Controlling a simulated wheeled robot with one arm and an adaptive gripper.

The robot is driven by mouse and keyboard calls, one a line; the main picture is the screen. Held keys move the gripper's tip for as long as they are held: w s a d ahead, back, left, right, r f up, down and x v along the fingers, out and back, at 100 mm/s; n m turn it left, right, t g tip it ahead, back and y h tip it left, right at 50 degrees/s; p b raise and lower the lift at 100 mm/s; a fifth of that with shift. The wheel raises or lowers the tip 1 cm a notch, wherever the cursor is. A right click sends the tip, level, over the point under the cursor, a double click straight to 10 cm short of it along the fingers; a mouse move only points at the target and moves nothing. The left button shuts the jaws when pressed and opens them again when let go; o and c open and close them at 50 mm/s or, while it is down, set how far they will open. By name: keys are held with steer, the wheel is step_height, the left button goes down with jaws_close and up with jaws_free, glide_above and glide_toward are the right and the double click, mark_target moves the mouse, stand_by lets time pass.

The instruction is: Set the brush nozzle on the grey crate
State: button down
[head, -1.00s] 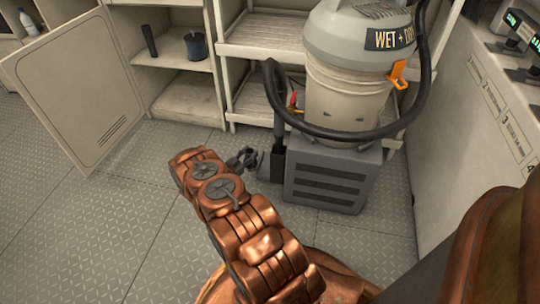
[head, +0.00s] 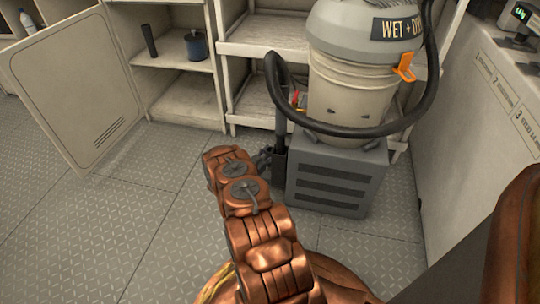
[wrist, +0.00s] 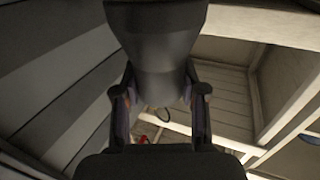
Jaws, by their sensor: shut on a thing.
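The grey crate (head: 335,180), a box with dark slots in its front, stands on the floor. A wet-and-dry vacuum (head: 350,75) sits on top of it. My gripper (wrist: 158,104) is shut on a dark, flared piece, the brush nozzle (wrist: 160,35), which fills the upper middle of the wrist view. In the head view my gripper (head: 264,158) is small, dark and mostly hidden behind my copper arm, low and just left of the crate. The nozzle cannot be made out clearly there. Grey slatted surfaces fill the left of the wrist view; I cannot tell whether they are the crate.
The vacuum's black hose (head: 350,132) loops in front of it, above the crate. White shelves (head: 262,100) stand behind, an open panel (head: 75,85) is at left, and a counter (head: 470,130) at right. The left floor is clear.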

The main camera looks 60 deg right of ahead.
steer(key=shift+f, duration=0.1)
steer(key=c, duration=1.1)
jaws_free()
steer(key=o, duration=0.4)
steer(key=shift+o, duration=0.2)
